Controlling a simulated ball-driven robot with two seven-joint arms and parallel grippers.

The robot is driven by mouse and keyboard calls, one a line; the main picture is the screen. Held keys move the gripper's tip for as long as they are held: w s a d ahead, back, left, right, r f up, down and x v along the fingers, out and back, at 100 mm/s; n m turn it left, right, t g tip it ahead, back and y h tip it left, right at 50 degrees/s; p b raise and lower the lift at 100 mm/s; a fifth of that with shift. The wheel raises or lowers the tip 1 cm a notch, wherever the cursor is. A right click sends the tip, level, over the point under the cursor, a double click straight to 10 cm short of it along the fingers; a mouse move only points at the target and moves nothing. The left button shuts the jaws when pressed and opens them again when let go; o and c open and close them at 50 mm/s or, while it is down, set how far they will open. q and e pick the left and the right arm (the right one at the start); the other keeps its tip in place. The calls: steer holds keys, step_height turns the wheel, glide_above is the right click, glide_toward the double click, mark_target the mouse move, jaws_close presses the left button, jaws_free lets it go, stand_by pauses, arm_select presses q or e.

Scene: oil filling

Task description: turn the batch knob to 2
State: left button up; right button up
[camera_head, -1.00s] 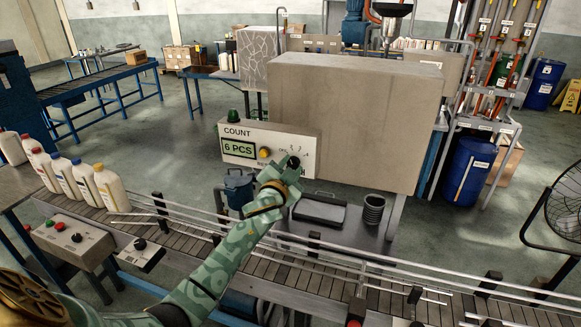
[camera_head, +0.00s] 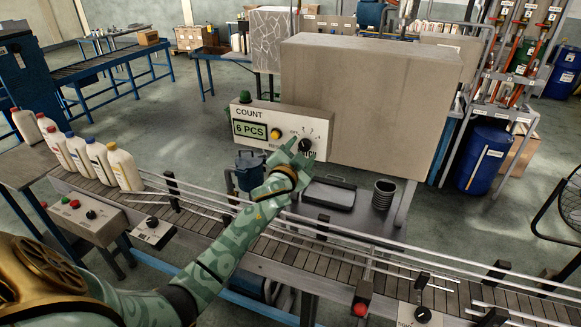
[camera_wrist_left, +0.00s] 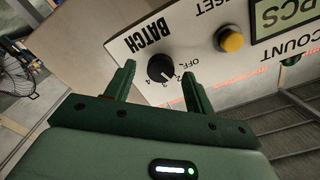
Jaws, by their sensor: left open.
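The black batch knob (camera_head: 304,145) sits at the lower right of the cream count panel (camera_head: 262,114). In the left wrist view the knob (camera_wrist_left: 160,68) appears upside down, with the BATCH label above and OFF and number marks around it. Its white pointer slants to the lower right in that view; the exact mark is unclear. My left gripper (camera_head: 295,156) is at the panel, its fingers near the knob. In the wrist view its open fingers (camera_wrist_left: 158,76) stand either side of the knob, with gaps showing. I cannot tell how deep they reach. My right gripper is out of view.
A yellow reset button (camera_head: 276,134) and green 6 PCS display (camera_head: 250,130) lie left of the knob. A large grey box (camera_head: 370,105) is right of the panel. A conveyor (camera_head: 330,262) with rails runs below my arm, carrying several white bottles (camera_head: 97,158).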

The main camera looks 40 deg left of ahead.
arm_select(q)
steer(key=b+v, duration=0.1)
steer(key=v, duration=1.4)
steer(key=shift+s+d, duration=0.1)
steer(key=s+d+f+g+h+b, duration=0.1)
steer(key=s+f+g+b, duration=0.15)
steer(key=f, duration=1.15)
steer(key=s+d+f+n+g+h+b, duration=0.1)
steer(key=s+f+g+b, duration=0.15)
steer(key=f, duration=1.25)
steer(key=s+d+f+g+h+b, duration=0.1)
steer(key=s+f+g+b, duration=0.2)
steer(key=f, duration=1.1)
steer(key=s+d+f+g+b, duration=0.2)
steer(key=s+f+g+b, duration=0.1)
steer(key=s+f, duration=0.8)
steer(key=s+d+f+g+b, duration=0.2)
steer(key=s+f+b, duration=0.3)
steer(key=s+f, duration=0.6)
steer(key=s+d+f+g+h+b, duration=0.1)
steer(key=s+f+b, duration=0.4)
steer(key=s+f, duration=0.6)
steer(key=s+d+g, duration=0.1)
steer(key=s+g, duration=0.1)
steer(key=s, duration=0.1)
steer(key=shift+n+g, duration=0.3)
steer(key=shift+g, duration=0.1)
